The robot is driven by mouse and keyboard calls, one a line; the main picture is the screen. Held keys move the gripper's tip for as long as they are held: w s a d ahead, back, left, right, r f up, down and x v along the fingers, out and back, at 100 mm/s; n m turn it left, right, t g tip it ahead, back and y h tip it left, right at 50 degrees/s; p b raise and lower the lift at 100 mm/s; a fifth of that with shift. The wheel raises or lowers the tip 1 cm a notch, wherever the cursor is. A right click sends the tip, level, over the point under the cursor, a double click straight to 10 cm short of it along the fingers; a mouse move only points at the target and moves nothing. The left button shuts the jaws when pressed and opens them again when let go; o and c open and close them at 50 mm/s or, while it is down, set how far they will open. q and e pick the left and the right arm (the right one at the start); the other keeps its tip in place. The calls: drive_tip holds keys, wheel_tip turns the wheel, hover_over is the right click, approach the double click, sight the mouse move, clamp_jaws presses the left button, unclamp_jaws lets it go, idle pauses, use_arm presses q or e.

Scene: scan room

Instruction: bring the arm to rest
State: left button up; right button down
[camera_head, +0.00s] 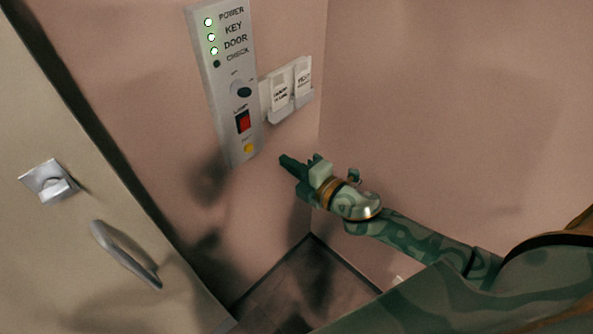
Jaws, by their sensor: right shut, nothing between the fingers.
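My right gripper (291,164) is in the middle of the view, at the end of my green patterned right arm, which comes in from the lower right. Its fingers are shut and hold nothing. The fingertips point up and left, just right of and below the lower end of a grey control panel (226,106) on the pink wall. They look apart from the panel. My left gripper does not show.
The panel has three lit lamps, a red switch (243,122) and a yellow button (249,148). A holder with two white labelled cards (280,92) hangs beside it. A beige door (70,255) with a handle (124,253) stands at left. Dark floor (300,280) shows below.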

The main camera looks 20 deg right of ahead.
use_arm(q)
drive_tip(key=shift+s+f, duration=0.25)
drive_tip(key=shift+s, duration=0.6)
use_arm(e)
drive_tip(key=shift+s+d+f, duration=0.1)
drive_tip(key=shift+s+d, duration=0.1)
drive_tip(key=shift+s, duration=0.25)
drive_tip(key=shift+s+d+f, duration=0.1)
drive_tip(key=shift+s+d, duration=0.05)
drive_tip(key=shift+s, duration=0.25)
drive_tip(key=shift+r, duration=0.1)
